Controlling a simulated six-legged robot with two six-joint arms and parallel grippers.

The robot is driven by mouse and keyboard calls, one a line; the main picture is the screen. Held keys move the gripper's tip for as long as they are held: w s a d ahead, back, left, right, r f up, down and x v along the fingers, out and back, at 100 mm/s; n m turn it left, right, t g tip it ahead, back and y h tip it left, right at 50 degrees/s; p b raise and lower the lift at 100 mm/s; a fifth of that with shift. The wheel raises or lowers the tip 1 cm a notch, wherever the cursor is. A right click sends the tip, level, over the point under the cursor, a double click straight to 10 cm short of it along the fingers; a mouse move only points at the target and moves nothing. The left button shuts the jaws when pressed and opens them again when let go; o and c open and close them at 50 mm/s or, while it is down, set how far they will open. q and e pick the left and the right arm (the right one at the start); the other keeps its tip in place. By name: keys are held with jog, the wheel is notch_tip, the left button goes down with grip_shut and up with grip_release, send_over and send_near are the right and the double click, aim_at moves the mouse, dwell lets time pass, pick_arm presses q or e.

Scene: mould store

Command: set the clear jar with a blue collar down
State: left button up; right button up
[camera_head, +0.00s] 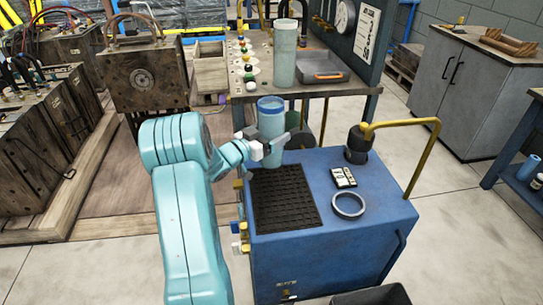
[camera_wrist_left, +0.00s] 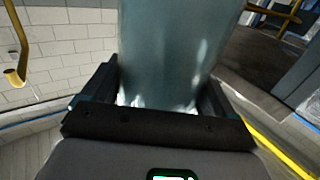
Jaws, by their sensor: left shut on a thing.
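The clear jar with a blue collar (camera_head: 271,125) is upright in the head view, over the back left part of the blue cabinet. My left gripper (camera_head: 272,146) is shut around its side. In the left wrist view the jar (camera_wrist_left: 172,50) fills the middle, between the two fingers of my left gripper (camera_wrist_left: 155,100). The jar's base is close to the cabinet top (camera_head: 300,165); I cannot tell whether it touches. My right gripper is not in view.
The cabinet top bears a black ribbed mat (camera_head: 283,198), a grey ring (camera_head: 348,205), a small card (camera_head: 343,177) and a black cylinder (camera_head: 357,145) by a yellow rail (camera_head: 425,160). Behind, a bench holds a taller clear cylinder (camera_head: 285,55) and a grey tray (camera_head: 320,68).

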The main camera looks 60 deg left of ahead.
pick_arm(q)
jog(key=shift+f+b, duration=0.6)
jog(key=shift+f, duration=2.6)
jog(key=shift+f, duration=0.1)
jog(key=o, duration=1.6)
jog(key=shift+f, duration=0.2)
jog(key=shift+c, duration=0.2)
jog(key=shift+o, duration=0.3)
jog(key=shift+r, duration=0.1)
jog(key=shift+s+r, duration=0.1)
jog(key=shift+s, duration=0.05)
jog(key=v, duration=1.1)
jog(key=shift+s+d+p, duration=0.2)
jog(key=shift+s+p, duration=0.15)
jog(key=shift+p, duration=0.1)
